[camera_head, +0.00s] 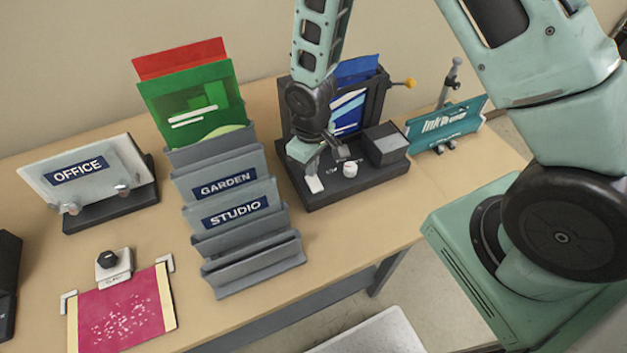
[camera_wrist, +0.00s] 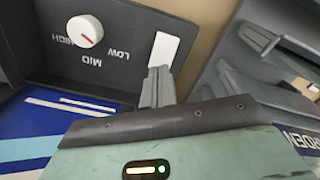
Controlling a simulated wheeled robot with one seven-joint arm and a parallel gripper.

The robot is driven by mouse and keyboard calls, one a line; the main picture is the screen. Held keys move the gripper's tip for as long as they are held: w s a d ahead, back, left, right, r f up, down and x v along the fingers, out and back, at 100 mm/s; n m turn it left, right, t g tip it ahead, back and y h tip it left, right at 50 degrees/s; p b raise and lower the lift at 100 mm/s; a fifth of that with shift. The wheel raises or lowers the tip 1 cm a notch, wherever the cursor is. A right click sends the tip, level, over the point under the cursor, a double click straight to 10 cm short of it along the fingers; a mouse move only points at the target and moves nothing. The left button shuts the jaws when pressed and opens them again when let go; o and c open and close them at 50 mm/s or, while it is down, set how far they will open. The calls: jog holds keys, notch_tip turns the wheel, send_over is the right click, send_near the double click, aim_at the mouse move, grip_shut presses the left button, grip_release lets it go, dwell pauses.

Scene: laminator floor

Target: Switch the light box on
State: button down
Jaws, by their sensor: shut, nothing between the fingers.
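The light box (camera_head: 322,193) is a black unit on the table, with a blue and white panel (camera_head: 347,112) standing at its back. On its base are a white rectangular switch (camera_head: 315,185) and a round white dial (camera_head: 350,170). In the wrist view the dial (camera_wrist: 85,31) has a red mark and the words LOW, MID and HIGH around it; the white switch (camera_wrist: 164,49) is beside it. My gripper (camera_head: 311,168) is shut and empty, its fingertips (camera_wrist: 160,73) at the near end of the switch. I cannot tell whether they touch it, or whether the panel is lit.
A grey rack (camera_head: 233,190) labelled GARDEN and STUDIO, with green and red sheets, stands just left of the light box. A grey block (camera_head: 385,145) sits on the base's right.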

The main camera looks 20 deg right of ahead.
jog(key=shift+f+b, duration=0.75)
jog(key=shift+f, duration=0.2)
dwell(1.0)
jog(key=shift+r+p, duration=2.7)
jog(key=shift+r, duration=0.85)
